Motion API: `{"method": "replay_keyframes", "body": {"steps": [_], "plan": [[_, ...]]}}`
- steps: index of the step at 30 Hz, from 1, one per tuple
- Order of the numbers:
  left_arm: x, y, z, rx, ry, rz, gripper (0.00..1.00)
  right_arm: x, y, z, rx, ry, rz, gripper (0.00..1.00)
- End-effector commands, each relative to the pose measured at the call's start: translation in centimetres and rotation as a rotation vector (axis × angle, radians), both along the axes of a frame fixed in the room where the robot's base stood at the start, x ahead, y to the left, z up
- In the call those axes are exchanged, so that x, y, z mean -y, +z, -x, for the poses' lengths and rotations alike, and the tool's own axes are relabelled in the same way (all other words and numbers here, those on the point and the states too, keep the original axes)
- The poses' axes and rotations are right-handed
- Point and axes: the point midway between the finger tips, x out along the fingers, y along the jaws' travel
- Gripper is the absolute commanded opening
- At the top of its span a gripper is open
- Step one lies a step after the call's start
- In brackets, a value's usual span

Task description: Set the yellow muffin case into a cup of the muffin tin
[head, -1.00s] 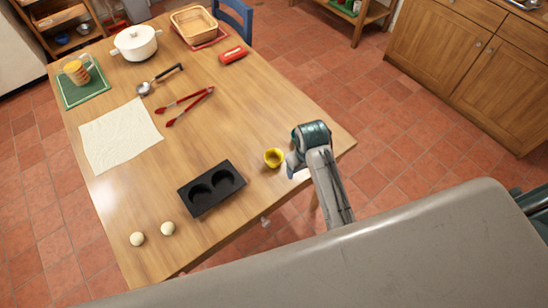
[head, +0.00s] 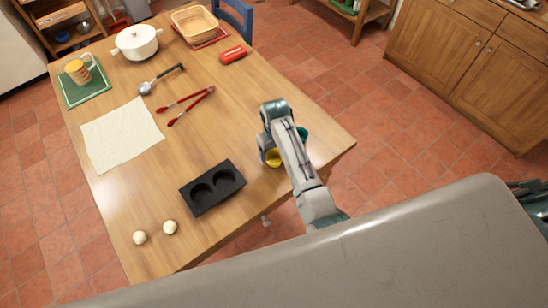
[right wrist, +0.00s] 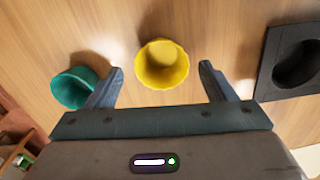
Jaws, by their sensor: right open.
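The yellow muffin case (head: 273,158) stands on the table, partly hidden by my right arm in the head view. In the right wrist view the yellow case (right wrist: 162,65) lies between and just beyond the fingertips of my open right gripper (right wrist: 160,72). The black muffin tin (head: 212,187) with two cups lies to the left of the yellow case; its edge also shows at the right of the right wrist view (right wrist: 268,82). A teal case (right wrist: 75,88) stands beside the outside of the left-hand finger. My left gripper is not in view.
Two pale balls (head: 155,233) lie near the table's front edge. Red tongs (head: 188,103), a ladle (head: 160,80), a cream cloth (head: 122,134) and a white pot (head: 136,41) are farther back. The wood between the yellow case and the tin is clear.

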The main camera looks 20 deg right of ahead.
Motion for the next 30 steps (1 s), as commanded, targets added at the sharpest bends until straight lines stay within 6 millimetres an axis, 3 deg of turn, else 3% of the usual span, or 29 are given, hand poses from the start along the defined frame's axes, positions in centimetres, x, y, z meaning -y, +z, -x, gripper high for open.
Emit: {"method": "replay_keyframes", "body": {"steps": [10,20,27,30], "plan": [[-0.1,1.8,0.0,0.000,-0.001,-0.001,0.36,-0.2,-3.9,-0.3,-0.002,0.000,0.001,0.77],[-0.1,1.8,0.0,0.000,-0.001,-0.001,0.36,-0.2,-4.5,-0.3,0.000,0.000,0.000,0.77],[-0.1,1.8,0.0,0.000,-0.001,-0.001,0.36,-0.3,-4.5,-0.3,0.000,0.000,0.000,0.33],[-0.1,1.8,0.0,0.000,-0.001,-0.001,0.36,-0.3,-4.5,-0.3,0.000,0.000,0.000,0.32]]}}
